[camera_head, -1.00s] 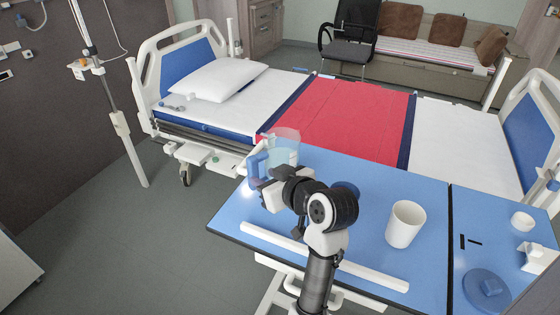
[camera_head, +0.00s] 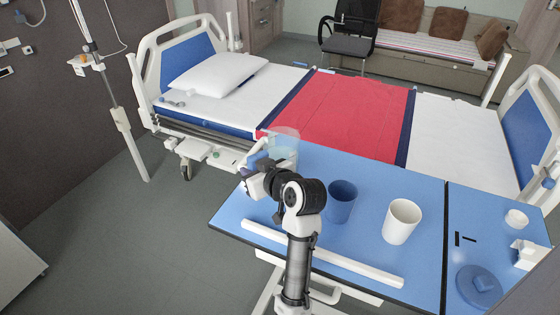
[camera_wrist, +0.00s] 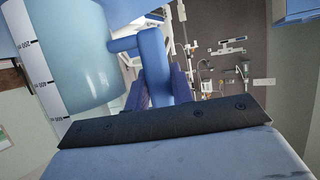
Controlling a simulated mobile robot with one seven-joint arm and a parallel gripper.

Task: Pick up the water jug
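The water jug (camera_head: 285,146) is translucent pale blue with a blue handle (camera_head: 258,161) on its left side. It stands upright at the far left part of the blue overbed table (camera_head: 330,160). My gripper (camera_head: 253,168) is at the handle side of the jug. In the wrist view the jug body (camera_wrist: 75,65), with a printed scale, fills the upper left. Its blue handle (camera_wrist: 155,62) comes down at the centre, between the purple finger pads of my gripper (camera_wrist: 163,90). The pads are close to the handle, but I cannot tell whether they press on it.
A blue cup (camera_head: 341,202) and a white cup (camera_head: 402,221) stand right of my arm. A white bar (camera_head: 325,255) runs along the table's near edge. A blue round lid-like item (camera_head: 478,287) lies on the right section. The bed (camera_head: 345,110) is behind the table.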

